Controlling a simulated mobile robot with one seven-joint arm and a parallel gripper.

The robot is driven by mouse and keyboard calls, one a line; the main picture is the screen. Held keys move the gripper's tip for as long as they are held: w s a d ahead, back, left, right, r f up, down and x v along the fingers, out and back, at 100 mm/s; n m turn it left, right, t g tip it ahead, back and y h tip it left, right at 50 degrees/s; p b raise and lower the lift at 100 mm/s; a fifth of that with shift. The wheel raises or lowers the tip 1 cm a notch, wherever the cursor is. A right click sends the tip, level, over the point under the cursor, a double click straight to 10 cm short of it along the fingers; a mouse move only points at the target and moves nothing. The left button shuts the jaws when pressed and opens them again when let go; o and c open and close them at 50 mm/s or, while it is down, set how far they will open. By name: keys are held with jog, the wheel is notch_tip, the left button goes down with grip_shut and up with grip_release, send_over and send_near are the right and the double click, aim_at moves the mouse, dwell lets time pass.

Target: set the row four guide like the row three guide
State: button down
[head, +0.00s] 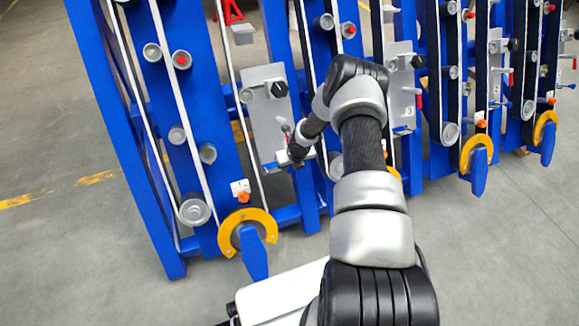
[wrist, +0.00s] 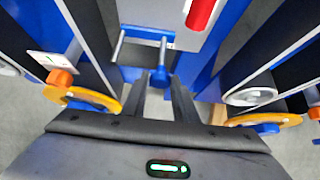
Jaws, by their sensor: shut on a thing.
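Several guide stations line the blue chassis, each with a grey plate, a black knob, a red lever and a blue-ended handle. My gripper (head: 297,155) is at the lower end of the leftmost plate (head: 262,95). In the wrist view my gripper (wrist: 161,88) is shut on a blue handle (wrist: 160,76), below two grey rods and a red lever grip (wrist: 201,12). The neighbouring plate (head: 402,75) shows a red lever (head: 419,101) and a blue handle (head: 402,130). I cannot read row numbers, so which plate is row three or four is unclear.
Yellow rings with blue tips stand at the row fronts, one at left (head: 247,222) and one further right (head: 477,152). Upright blue beams and pale belts flank my gripper closely. The grey floor (head: 90,240) in front is clear.

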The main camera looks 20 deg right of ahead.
jog(key=c, duration=1.4)
grip_release()
jog(key=shift+c, duration=0.2)
jog(key=p+v, duration=0.4)
jog(key=v, duration=1.3)
jog(key=shift+s+r, duration=0.15)
